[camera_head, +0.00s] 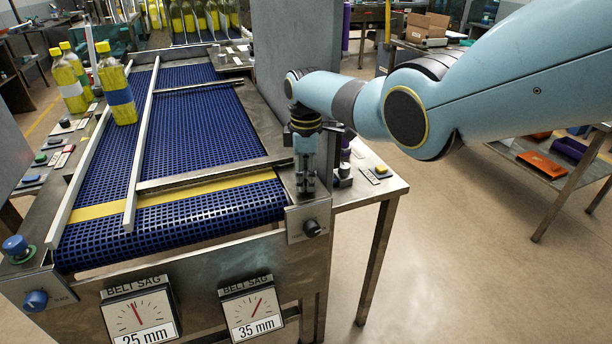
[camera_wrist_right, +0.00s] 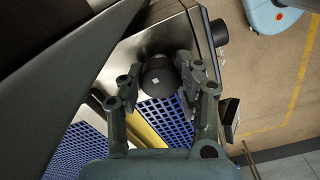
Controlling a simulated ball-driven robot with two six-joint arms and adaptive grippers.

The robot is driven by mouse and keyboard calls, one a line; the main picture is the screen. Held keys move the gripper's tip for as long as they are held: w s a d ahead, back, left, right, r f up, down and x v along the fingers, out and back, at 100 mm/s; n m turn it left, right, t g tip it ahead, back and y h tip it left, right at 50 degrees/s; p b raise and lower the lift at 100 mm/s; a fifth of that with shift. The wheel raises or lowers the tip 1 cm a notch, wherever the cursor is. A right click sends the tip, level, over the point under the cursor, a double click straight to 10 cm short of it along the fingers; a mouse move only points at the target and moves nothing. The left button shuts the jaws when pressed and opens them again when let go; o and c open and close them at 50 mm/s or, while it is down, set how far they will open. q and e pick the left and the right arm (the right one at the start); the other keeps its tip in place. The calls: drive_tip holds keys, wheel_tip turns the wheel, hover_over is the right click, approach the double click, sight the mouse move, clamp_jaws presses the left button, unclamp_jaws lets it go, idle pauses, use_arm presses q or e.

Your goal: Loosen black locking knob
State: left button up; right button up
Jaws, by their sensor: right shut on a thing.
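My right gripper (camera_head: 305,188) points down at the near right corner of the conveyor. In the right wrist view its two fingers stand on either side of a round black locking knob (camera_wrist_right: 157,78) with a small white square on top, and they are shut on it. In the head view the gripper hides this knob. A second black knob (camera_head: 312,228) sits on the front plate just below the gripper; it also shows in the wrist view (camera_wrist_right: 220,32), apart from the fingers. My left gripper is not in view.
The blue belt (camera_head: 195,125) carries light rails (camera_head: 142,150) and a yellow bottle (camera_head: 117,92). Blue knobs (camera_head: 36,300) are at the near left corner. Belt sag gauges (camera_head: 140,312) at the front read 25 mm and 35 mm. A grey panel (camera_head: 292,60) stands behind the gripper. Floor at right is open.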

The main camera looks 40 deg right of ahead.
sight(306, 173)
drive_tip(key=o, duration=1.2)
drive_tip(key=shift+r, duration=0.1)
wheel_tip(306, 173, up, 12)
